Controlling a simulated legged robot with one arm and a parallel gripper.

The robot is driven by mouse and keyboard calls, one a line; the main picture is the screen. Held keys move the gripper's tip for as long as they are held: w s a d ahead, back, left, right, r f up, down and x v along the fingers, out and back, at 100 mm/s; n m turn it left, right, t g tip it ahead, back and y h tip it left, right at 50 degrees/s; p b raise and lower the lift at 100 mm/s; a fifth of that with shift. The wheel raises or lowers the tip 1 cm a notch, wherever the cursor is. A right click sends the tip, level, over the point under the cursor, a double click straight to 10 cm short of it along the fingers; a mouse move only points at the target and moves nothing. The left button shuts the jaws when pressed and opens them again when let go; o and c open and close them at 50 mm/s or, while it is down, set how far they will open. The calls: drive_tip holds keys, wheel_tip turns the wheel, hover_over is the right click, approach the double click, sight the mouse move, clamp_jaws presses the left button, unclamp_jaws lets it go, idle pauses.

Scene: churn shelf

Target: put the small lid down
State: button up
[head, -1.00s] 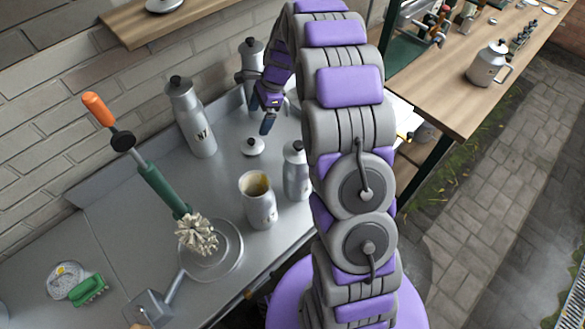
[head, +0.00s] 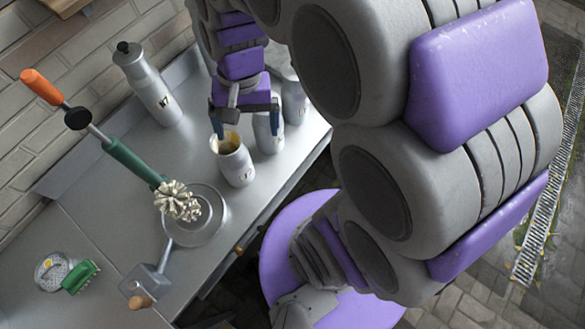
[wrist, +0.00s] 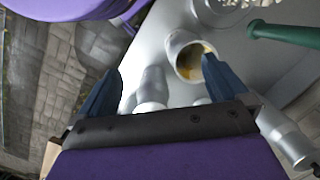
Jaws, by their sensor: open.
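My gripper (head: 246,124) is open above the steel counter, behind and just above the open small churn (head: 235,165). In the wrist view, my gripper's (wrist: 160,90) blue fingers are spread wide, with no lid visible between them. The open churn (wrist: 184,52) shows its yellowish-stained mouth by the right fingertip. Another grey churn (wrist: 152,88) shows between the fingers; I cannot tell if they touch it. The small lid is not visible in either current view; my arm and gripper cover that part of the counter.
A tall lidded churn (head: 148,84) stands at the back left. More churns (head: 292,98) stand right of my gripper, partly hidden. The left counter is mostly clear.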

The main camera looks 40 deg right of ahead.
drive_tip(key=s+d+n+h, duration=0.1)
drive_tip(key=s+n, duration=0.4)
drive_tip(key=s, duration=0.8)
drive_tip(key=shift+s+d+n+h, duration=0.15)
drive_tip(key=shift+s+n+h, duration=0.15)
